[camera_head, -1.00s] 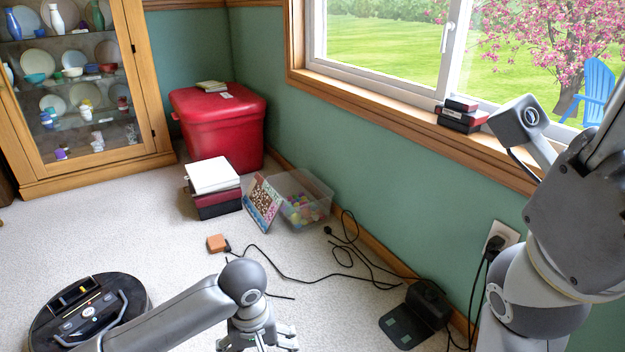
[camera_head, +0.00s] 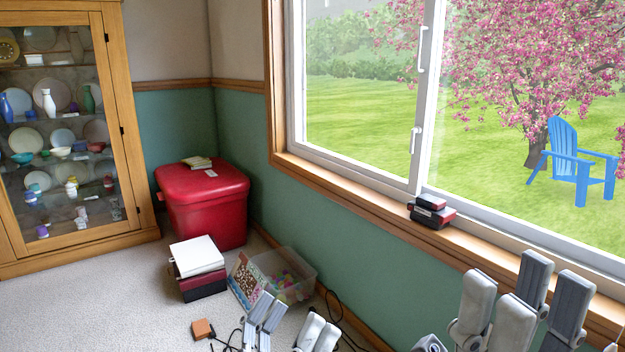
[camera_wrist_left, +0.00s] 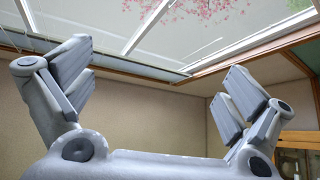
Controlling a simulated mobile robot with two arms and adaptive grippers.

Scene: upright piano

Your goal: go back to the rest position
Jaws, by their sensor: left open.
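My left gripper (camera_head: 289,324) is at the bottom middle of the head view, fingers pointing up. Its two fingers stand apart with nothing between them. The left wrist view also shows this left gripper (camera_wrist_left: 160,90), open and empty, with the window and ceiling beyond. My right gripper (camera_head: 524,302) is at the lower right of the head view, fingers pointing up below the window sill. Its fingers stand apart and I see nothing held. The lower parts of both grippers are cut off by the frame.
Along the wall stand a red storage box (camera_head: 204,207), a clear bin (camera_head: 300,290) and boxes topped with a white one (camera_head: 197,254). Small boxes (camera_head: 430,218) lie on the sill. A glass cabinet (camera_head: 119,110) stands at left. The carpet at lower left (camera_head: 90,310) is clear.

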